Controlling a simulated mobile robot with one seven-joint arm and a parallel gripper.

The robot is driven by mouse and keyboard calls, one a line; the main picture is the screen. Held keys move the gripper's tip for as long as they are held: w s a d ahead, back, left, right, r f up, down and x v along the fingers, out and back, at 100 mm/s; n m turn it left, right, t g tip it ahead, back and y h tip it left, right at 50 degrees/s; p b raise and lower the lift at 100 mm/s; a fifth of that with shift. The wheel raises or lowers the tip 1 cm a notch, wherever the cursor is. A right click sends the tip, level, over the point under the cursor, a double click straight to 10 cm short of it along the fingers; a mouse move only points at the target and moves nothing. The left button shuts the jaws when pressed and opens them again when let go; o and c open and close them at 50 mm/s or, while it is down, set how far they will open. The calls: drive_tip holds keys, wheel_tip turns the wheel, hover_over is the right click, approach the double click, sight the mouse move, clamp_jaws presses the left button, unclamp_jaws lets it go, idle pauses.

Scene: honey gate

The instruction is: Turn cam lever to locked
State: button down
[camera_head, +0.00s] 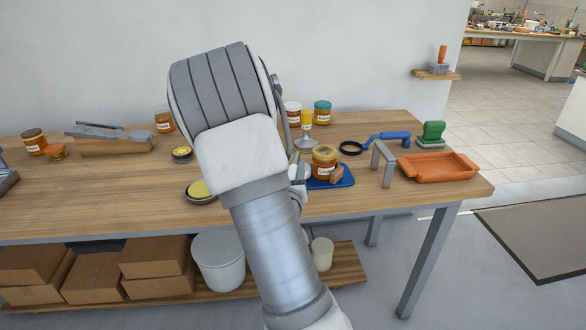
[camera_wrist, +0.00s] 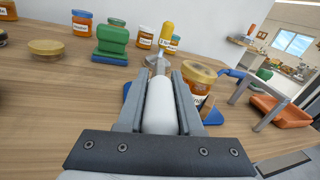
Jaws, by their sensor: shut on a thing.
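My gripper (camera_wrist: 160,88) is shut on a smooth white rounded piece (camera_wrist: 160,108), which fills the gap between the fingers. I cannot tell whether this piece belongs to the cam lever. Just beyond it stands a grey metal fitting with an upright yellow handle (camera_wrist: 167,36), also in the head view (camera_head: 307,120). An amber honey jar (camera_head: 324,162) stands on a blue tray (camera_head: 345,178) right of my gripper; the jar also shows in the wrist view (camera_wrist: 198,80). In the head view my arm hides most of the gripper and the held piece.
A grey arch (camera_head: 384,160), an orange tray (camera_head: 440,168), a blue-handled tool with a black ring (camera_head: 388,137) and a green object (camera_head: 432,130) stand to the right. In the wrist view, another green object (camera_wrist: 112,42) and several jars stand at left and behind.

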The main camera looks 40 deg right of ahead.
drive_tip(key=shift+f, duration=0.1)
drive_tip(key=c, duration=0.6)
unclamp_jaws()
drive_tip(key=shift+s+a, duration=0.1)
